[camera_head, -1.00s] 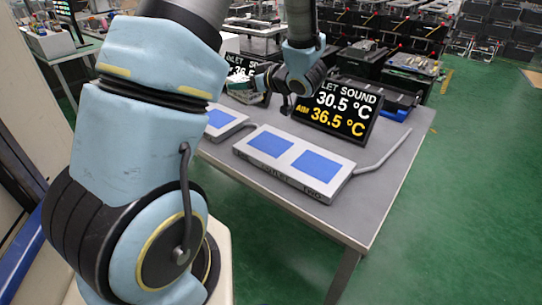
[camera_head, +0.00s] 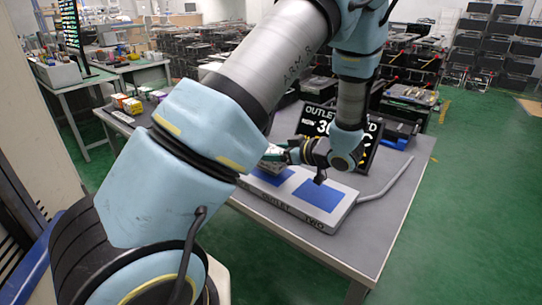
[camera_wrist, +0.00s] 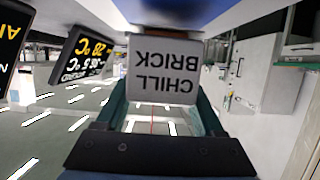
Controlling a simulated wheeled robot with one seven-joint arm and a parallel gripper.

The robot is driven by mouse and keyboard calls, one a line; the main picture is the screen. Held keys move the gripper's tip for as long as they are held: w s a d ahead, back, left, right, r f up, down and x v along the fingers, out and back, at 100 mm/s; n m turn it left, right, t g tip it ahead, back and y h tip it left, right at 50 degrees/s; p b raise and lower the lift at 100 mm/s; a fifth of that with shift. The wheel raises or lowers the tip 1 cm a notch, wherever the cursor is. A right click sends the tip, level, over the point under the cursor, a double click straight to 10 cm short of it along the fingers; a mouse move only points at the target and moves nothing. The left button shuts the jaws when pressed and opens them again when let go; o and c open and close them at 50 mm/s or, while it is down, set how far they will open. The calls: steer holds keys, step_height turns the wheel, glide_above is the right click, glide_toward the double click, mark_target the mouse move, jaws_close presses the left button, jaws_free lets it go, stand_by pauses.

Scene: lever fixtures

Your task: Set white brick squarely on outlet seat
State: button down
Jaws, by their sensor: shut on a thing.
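The white brick (camera_wrist: 162,72) reads "CHILL BRICK", upside down in the wrist view. It sits between the green fingers of my gripper (camera_wrist: 162,85), which is shut on it. In the head view my gripper (camera_head: 280,153) is over the left part of the white outlet block (camera_head: 280,208). A blue surface (camera_wrist: 180,10) lies just beyond the brick in the wrist view. I cannot tell whether the brick touches a pad.
A black display (camera_head: 318,118) stands behind the block, partly covered by my arm. A grey pipe (camera_head: 392,182) leaves the block's right end. Several small coloured blocks (camera_head: 127,103) are at the table's far left.

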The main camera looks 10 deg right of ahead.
steer(key=shift+f, duration=0.7)
steer(key=shift+f, duration=0.15)
jaws_free()
